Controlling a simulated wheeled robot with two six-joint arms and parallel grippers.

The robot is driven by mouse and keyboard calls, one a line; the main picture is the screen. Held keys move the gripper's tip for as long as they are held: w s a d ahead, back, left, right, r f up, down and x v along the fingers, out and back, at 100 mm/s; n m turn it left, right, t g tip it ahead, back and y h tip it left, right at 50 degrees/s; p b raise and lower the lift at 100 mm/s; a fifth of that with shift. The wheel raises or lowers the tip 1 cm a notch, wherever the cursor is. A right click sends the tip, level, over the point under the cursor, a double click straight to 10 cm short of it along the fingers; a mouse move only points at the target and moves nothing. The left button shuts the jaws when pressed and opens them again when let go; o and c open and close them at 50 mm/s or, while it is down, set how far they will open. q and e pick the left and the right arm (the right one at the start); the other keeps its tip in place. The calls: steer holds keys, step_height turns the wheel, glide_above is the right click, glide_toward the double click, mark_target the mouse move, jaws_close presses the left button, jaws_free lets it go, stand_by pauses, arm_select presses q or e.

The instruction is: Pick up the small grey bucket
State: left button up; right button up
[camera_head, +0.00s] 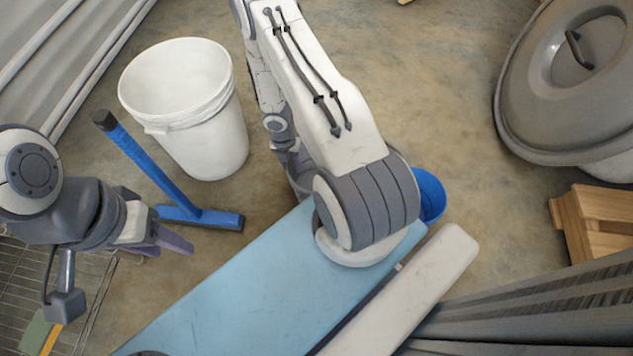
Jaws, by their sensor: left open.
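A grey, rounded rim (300,181), which looks like the small grey bucket, shows in the head view just left of my right arm's big joint. Most of it is hidden behind that arm, so its shape and contents cannot be made out. The wrist end of my right arm (284,147) is right above this rim. Its fingertips are hidden, and I cannot tell whether they touch the bucket. My left gripper (168,241) is at the left, open and empty, well apart from the grey rim.
A large white bucket (205,130) stands upper left. A blue-handled broom (150,165) stands by my left gripper. A blue bucket (431,196) is right of my right arm. A lidded grey bin (550,90) and wooden piece (600,215) are at right. Floor between is clear.

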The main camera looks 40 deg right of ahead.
mark_target(293, 171)
steer(key=f+b, duration=0.3)
steer(key=shift+s+f, duration=0.2)
steer(key=shift+f, duration=0.05)
arm_select(q)
step_height(293, 171, down, 5)
steer(key=shift+r, duration=0.2)
arm_select(e)
jaws_close()
stand_by(0.9)
